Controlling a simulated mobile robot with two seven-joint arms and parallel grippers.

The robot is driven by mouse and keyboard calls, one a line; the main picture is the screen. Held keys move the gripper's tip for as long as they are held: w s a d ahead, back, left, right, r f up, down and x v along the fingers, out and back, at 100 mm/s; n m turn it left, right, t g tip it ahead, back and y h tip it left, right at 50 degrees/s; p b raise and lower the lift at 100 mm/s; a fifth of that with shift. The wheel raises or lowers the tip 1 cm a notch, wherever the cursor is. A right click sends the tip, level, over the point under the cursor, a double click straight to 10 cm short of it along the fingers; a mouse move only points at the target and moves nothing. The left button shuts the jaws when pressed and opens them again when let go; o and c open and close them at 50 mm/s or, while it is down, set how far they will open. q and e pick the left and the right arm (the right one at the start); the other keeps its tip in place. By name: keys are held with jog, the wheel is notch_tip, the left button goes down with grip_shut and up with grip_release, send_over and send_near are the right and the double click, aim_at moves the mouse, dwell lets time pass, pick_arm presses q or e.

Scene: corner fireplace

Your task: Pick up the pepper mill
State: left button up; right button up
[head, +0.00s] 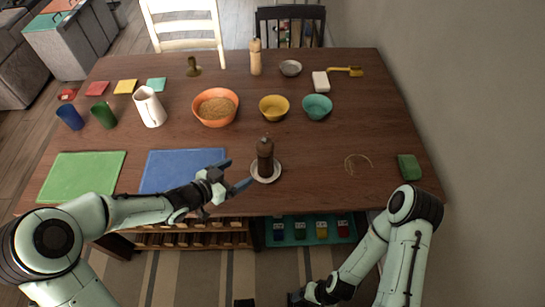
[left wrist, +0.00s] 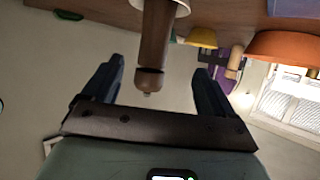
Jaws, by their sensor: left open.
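The dark brown pepper mill (head: 265,155) stands upright on a small white saucer (head: 276,176) near the table's front edge. My left gripper (head: 238,174) is open just left of it, its fingers pointing toward it. In the left wrist view, which looks upside down, the mill (left wrist: 153,45) shows between the two spread fingers of my left gripper (left wrist: 158,66), with no finger visibly closed on it. My right gripper (head: 297,298) is low at the bottom edge, in front of the table; its jaws are not clear.
A blue mat (head: 180,165) lies under and beside my left forearm, with a green mat (head: 85,175) farther left. An orange bowl (head: 205,121), a yellow bowl (head: 274,108) and a teal bowl (head: 317,107) stand behind the mill. A pale wooden mill (head: 255,60) stands at the back.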

aim_at(259, 162)
pick_arm(q)
jog(key=x, duration=0.7)
jog(key=shift+w+d+b, duration=0.1)
jog(key=shift+d+b, duration=0.05)
jog(key=shift+b, duration=0.15)
jog(key=x, duration=0.5)
jog(key=shift+s+d+r, duration=0.2)
jog(key=shift+s+d, duration=0.1)
jog(key=shift+w+d+f, duration=0.1)
jog(key=shift+w+d, duration=0.05)
jog(key=shift+w, duration=0.1)
jog(key=c, duration=1.2)
